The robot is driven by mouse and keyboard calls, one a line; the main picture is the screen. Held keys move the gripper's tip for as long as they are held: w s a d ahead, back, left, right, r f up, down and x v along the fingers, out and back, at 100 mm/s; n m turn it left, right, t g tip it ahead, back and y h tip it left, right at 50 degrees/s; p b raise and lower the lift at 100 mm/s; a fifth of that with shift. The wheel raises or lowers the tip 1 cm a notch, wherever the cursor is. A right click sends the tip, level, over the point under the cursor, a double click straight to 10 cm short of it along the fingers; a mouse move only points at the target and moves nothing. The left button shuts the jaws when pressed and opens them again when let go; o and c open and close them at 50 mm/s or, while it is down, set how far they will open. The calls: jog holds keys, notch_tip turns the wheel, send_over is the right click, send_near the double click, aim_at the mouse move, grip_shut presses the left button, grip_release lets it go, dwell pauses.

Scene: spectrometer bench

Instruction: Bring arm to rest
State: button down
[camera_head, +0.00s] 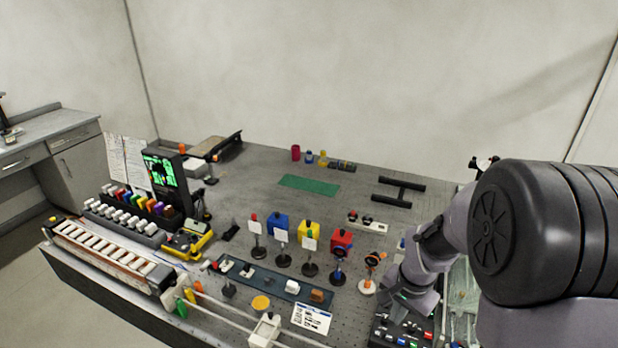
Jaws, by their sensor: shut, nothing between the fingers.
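My arm comes in from the right side, its large dark shoulder close to the camera, and bends down over the right front of the bench (245,185). My gripper (392,297) is small and dark at the arm's lower end, above the right front of the bench near a dark box with coloured buttons (402,333). It is shut and holds nothing. Its fingertips are partly hidden and hard to make out.
An orange-ringed stand (369,285) is just left of my gripper. Blue (278,222), yellow (309,231) and red (342,239) blocks stand behind mounted cards. A green-screened instrument (165,178) stands at the left. The bench around the green mat (309,185) is mostly clear.

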jog(key=s+a+n+t+b, duration=0.1)
jog(key=s+a+b, duration=0.2)
jog(key=s+b, duration=0.2)
jog(key=s+a+r+n+t+y+b, duration=0.1)
jog(key=s+a+n+t+b, duration=0.1)
jog(key=s+b, duration=0.4)
jog(key=s+a+r+n+t+y+b, duration=0.1)
jog(key=s+a+b, duration=0.4)
jog(key=s, duration=0.5)
jog(key=shift+n+b, duration=0.4)
jog(key=shift+b, duration=0.35)
